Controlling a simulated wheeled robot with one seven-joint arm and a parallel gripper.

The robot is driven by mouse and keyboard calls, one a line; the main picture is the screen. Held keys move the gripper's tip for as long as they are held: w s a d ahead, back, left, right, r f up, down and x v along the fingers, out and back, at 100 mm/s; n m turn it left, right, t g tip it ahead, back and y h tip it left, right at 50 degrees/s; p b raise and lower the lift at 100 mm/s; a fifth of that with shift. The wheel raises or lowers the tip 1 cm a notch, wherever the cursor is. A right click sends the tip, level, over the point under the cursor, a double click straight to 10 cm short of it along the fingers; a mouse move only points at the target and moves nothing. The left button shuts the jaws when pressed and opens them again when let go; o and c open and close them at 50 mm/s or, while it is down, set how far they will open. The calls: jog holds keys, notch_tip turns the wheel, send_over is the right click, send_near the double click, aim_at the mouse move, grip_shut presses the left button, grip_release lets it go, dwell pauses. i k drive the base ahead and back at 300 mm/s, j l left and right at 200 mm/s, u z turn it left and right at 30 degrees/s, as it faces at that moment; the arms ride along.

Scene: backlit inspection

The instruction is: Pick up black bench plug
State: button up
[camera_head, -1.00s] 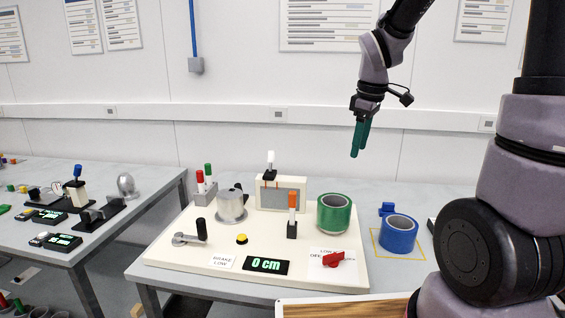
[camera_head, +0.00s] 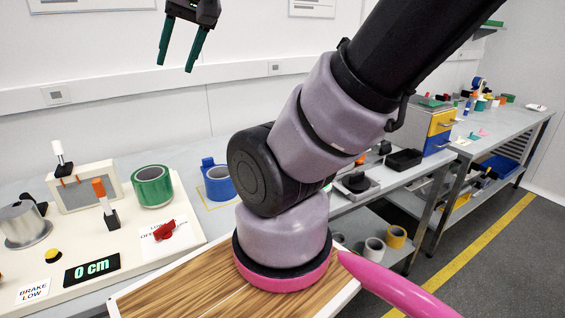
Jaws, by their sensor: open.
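My gripper (camera_head: 175,66) hangs high at the upper left, in front of the wall. Its two green fingers are apart with nothing between them. A low, round black piece (camera_head: 356,182) sits on a grey tray-like base on the bench to the right of my arm. It may be the black bench plug, but it is too small to be sure. My gripper is far to the left of it and well above the bench. My arm links hide part of the bench beside it.
A black bin (camera_head: 404,159) and a drawer unit (camera_head: 437,130) stand behind the black piece. A white panel (camera_head: 130,245) carries a green tape roll (camera_head: 152,186) and a red handle (camera_head: 164,231). A blue tape roll (camera_head: 219,184) lies near my arm. Another bench (camera_head: 490,145) stands far right.

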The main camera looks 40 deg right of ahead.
aim_at(358, 182)
jog(key=l+z, duration=0.2)
jog(key=z, duration=1.7)
jog(key=u, duration=1.45)
jog(key=z, duration=1.45)
jog(key=k+j+z, duration=0.1)
jog(key=k+j, duration=0.1)
jog(key=j, duration=0.1)
